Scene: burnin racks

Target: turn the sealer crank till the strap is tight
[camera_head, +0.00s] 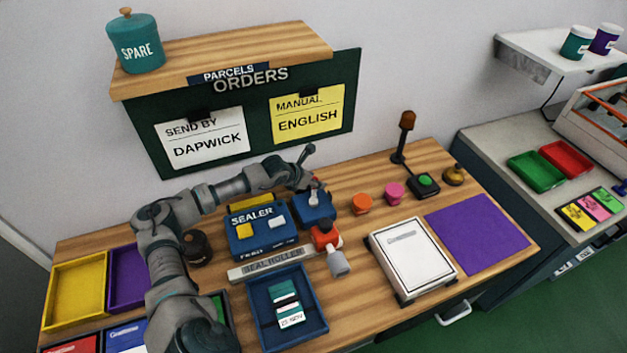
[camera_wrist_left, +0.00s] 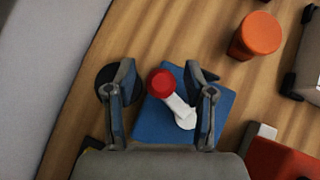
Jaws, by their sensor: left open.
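The blue sealer (camera_head: 262,232) sits on the wooden bench, with a blue block (camera_head: 318,211) at its right side. The crank on this block has a pale arm (camera_wrist_left: 180,112) and a red knob (camera_wrist_left: 161,83). My left gripper (camera_head: 308,179) is over the block. In the left wrist view my left gripper (camera_wrist_left: 160,72) is open, one finger on each side of the knob; I cannot tell whether either touches it. I cannot make out the strap or its tightness. My right gripper is not in view.
A red and grey device (camera_head: 326,236) stands just right of the sealer. A seal roller bar (camera_head: 270,263) and a blue tray (camera_head: 253,314) lie in front. Orange (camera_head: 361,204) and pink (camera_head: 394,193) cups stand to the right. A purple mat (camera_head: 478,234) lies clear.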

